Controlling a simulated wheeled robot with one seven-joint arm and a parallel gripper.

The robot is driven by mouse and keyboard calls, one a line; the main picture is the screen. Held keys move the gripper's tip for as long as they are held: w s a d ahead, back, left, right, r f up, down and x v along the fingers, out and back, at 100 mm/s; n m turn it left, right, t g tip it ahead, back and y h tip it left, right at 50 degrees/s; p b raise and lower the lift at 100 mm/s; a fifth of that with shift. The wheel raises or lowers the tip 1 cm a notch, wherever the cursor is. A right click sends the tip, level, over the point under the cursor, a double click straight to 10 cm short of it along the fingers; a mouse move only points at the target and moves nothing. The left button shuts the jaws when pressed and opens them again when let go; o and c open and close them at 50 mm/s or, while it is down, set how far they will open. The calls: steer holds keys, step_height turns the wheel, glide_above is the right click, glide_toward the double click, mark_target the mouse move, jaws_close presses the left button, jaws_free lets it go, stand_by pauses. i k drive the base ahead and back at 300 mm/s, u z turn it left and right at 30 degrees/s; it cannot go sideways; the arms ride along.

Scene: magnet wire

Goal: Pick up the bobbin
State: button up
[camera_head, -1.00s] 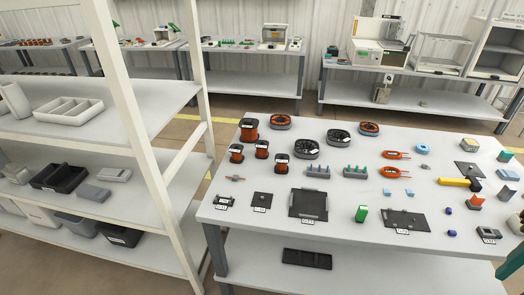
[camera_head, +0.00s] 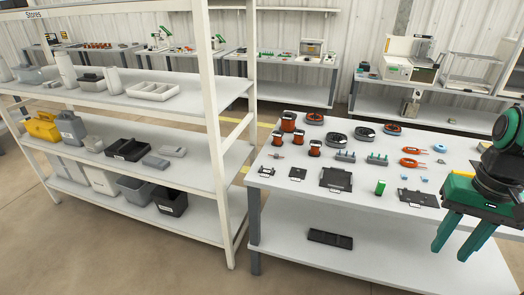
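Several upright orange spools with dark flanges and white labels, which look like bobbins, stand at the back left of the white table. The largest bobbin (camera_head: 289,121) is at the back. Smaller bobbins stand in front of it: one at the left (camera_head: 280,140), one in the middle (camera_head: 298,139) and one at the right (camera_head: 315,148). I cannot tell which one is meant. My gripper (camera_head: 462,235) is at the right, with two green fingers pointing down and apart. It is open and empty, in front of the table's right part and far from the bobbins.
The white table (camera_head: 290,200) also holds flat dark reels (camera_head: 337,138), grey racks (camera_head: 345,156), a dark tray (camera_head: 336,179) and a green block (camera_head: 381,187). A white shelving unit (camera_head: 222,150) stands close to the table's left end. The table's front strip is mostly clear.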

mark_target(299, 134)
steer(key=u, duration=0.6)
steer(key=k, duration=0.8)
steer(key=u, duration=0.65)
steer(key=i, duration=1.85)
steer(key=z, duration=1.35)
steer(key=i, duration=1.1)
steer(key=z, duration=0.65)
